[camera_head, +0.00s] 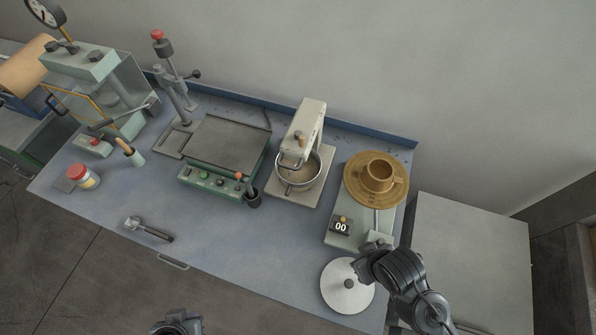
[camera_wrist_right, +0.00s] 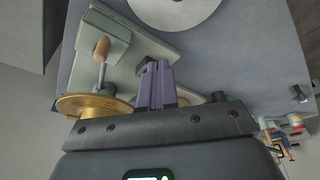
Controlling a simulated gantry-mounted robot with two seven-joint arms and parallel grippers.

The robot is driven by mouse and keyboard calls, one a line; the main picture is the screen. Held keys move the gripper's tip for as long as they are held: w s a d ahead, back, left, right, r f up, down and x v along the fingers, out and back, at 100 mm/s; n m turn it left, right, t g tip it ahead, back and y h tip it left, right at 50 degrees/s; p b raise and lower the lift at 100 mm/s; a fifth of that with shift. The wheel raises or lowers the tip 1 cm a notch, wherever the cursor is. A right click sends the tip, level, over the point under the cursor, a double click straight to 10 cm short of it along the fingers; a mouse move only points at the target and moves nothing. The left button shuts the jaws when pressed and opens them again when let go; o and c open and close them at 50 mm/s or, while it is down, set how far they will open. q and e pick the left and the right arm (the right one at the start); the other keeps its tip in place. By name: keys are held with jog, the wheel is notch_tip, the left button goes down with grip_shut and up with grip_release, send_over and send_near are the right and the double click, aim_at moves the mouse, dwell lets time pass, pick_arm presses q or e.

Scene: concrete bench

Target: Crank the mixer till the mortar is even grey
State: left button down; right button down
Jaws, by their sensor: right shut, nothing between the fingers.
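The mixer (camera_head: 309,117) is a cream stand mixer near the back middle of the blue bench. Its steel bowl (camera_head: 318,172) holds a tan-brown mass of mortar (camera_head: 297,170), partly hidden by the mixer head.
A brass flow table (camera_head: 400,192) with a "00" counter (camera_head: 341,226) stands right of the mixer. A round grey plate (camera_head: 347,286) lies in front. A green-framed box (camera_head: 226,145) stands left of the mixer. The front middle is clear.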

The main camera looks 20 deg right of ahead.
jog(key=w+a, duration=0.3)
jog(key=w, duration=0.2)
jog(key=shift+w+d, duration=0.8)
jog(key=shift+d, duration=0.3)
jog(key=shift+w+d, duration=0.8)
jog(key=shift+d, duration=0.3)
jog(key=c, duration=1.3)
grip_release()
jog(key=shift+r, duration=0.1)
jog(key=p+v, duration=0.5)
jog(key=p, duration=0.3)
jog(key=w+p+v, duration=0.1)
jog(key=p+v, duration=0.5)
jog(key=p, duration=0.2)
jog(key=w+p+v, duration=0.1)
jog(key=p+v, duration=0.5)
jog(key=p, duration=0.2)
jog(key=shift+r, duration=0.45)
